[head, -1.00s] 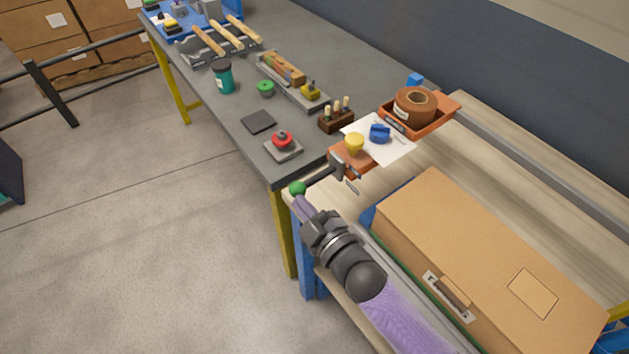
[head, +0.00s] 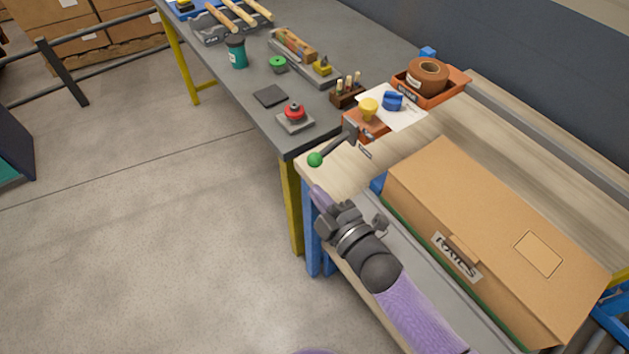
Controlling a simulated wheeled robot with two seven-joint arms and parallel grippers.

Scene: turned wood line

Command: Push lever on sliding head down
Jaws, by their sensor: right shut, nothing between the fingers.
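The lever with a green ball knob (head: 315,159) sticks out to the left from a grey pivot on the orange sliding head (head: 366,126) at the bench's far left corner. Its arm slopes down from the pivot to the knob. My right gripper (head: 319,193) is shut and empty. Its purple fingertips are just below the knob in the picture, with a visible gap between them. The fingers are partly hidden by the wrist. My left gripper is not in view.
A large tan box-shaped cover (head: 490,235) stands on the wooden bench (head: 450,122) right of my arm. An orange tray (head: 455,84) holds a brown roll. A grey table (head: 330,45) beyond carries a red button (head: 294,110) and tools.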

